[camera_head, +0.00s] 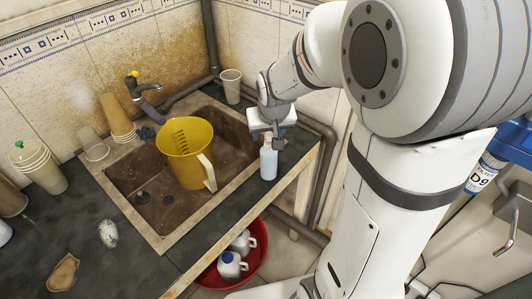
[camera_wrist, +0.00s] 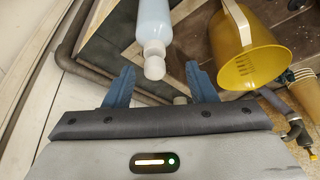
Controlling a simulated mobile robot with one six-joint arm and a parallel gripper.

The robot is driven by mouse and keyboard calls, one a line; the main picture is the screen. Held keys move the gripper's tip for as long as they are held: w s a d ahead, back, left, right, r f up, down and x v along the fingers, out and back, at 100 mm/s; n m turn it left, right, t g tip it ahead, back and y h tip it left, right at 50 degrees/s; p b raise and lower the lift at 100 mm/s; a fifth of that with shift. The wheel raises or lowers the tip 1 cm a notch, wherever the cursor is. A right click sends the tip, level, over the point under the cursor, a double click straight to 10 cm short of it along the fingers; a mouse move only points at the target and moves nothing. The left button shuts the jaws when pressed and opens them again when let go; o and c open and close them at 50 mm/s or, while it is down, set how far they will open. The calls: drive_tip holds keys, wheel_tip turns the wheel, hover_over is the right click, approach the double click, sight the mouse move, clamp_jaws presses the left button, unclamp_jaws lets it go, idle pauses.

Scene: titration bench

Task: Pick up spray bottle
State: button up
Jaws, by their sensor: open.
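The spray bottle (camera_head: 268,161) is pale blue with a white top and stands upright on the dark counter to the right of the sink. In the wrist view its body (camera_wrist: 153,22) and white cap (camera_wrist: 154,66) show, with the cap end lying between my two fingers. My gripper (camera_head: 277,143) is at the bottle's upper part in the head view and hides some of its top. In the wrist view my gripper's blue fingers (camera_wrist: 160,85) are apart, one on each side of the cap, with a gap to it on both sides.
A yellow jug (camera_head: 186,150) stands in the brown sink (camera_head: 232,133), left of the bottle. A cup (camera_head: 230,86) stands behind, near the wall. Stacked cups (camera_head: 117,118) and a tap (camera_head: 141,88) are at the back left. A red basin (camera_head: 262,258) with white jugs sits below the counter edge.

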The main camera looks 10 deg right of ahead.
sight(270, 136)
drive_tip(key=shift+d+p+x, duration=0.2)
drive_tip(key=shift+p+x, duration=0.05)
drive_tip(key=shift+x, duration=1)
drive_tip(key=shift+d+p+x, duration=0.15)
drive_tip(key=shift+p+x, duration=0.05)
drive_tip(key=shift+x, duration=1)
drive_tip(key=shift+c, duration=0.5)
clamp_jaws()
